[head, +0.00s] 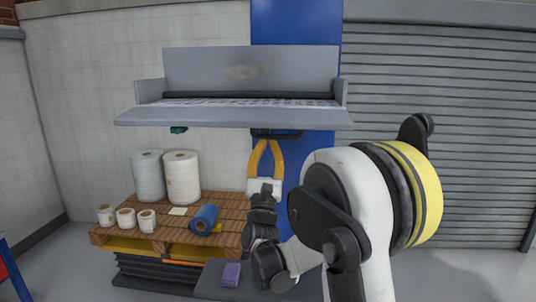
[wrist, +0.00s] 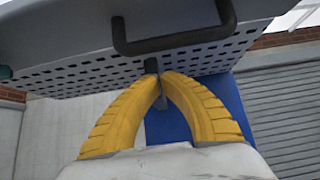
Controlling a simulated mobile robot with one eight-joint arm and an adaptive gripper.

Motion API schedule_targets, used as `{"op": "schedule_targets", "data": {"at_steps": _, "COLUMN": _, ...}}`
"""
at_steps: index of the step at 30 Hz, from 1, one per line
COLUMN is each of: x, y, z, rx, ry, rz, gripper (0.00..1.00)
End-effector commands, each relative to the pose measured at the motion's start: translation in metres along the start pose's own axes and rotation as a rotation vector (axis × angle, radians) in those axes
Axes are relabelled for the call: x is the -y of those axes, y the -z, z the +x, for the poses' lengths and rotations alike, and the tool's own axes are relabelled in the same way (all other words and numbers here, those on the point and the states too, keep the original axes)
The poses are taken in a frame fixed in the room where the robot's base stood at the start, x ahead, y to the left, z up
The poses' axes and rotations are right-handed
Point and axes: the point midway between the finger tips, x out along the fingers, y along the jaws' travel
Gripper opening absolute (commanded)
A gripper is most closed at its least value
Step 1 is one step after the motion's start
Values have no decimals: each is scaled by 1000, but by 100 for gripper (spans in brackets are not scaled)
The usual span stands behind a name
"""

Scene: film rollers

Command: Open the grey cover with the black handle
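The grey cover (head: 235,115) is the wide front panel of a grey wall-mounted machine, sticking out high above the pallet. Its black handle (head: 288,134) hangs at the lower front edge, right of the middle. In the wrist view the handle (wrist: 175,43) is a black U-shaped bar in front of the perforated underside (wrist: 85,76). My gripper (head: 267,142) has yellow fingers pointing up, with the tips close beneath the handle. In the wrist view the fingertips (wrist: 162,76) are close together, below the bar. I cannot tell whether they touch each other or the dark post between them.
A wooden pallet (head: 178,211) stands below, with large white rolls (head: 182,178), small rolls (head: 126,218) and a blue roll (head: 204,219). A purple block (head: 231,274) lies low in front. A blue column (head: 300,95) is behind, and a grey shutter (head: 475,130) is at the right.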

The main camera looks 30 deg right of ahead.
Motion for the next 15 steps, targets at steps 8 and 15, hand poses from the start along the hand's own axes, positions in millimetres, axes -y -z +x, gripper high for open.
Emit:
{"op": "schedule_targets", "data": {"at_steps": 8, "x": 0, "y": -20, "z": -8, "rx": 0, "ry": -1, "rz": -2, "gripper": 0}}
{"op": "schedule_targets", "data": {"at_steps": 15, "x": 0, "y": -20, "z": -8, "rx": 0, "ry": -1, "rz": -2, "gripper": 0}}
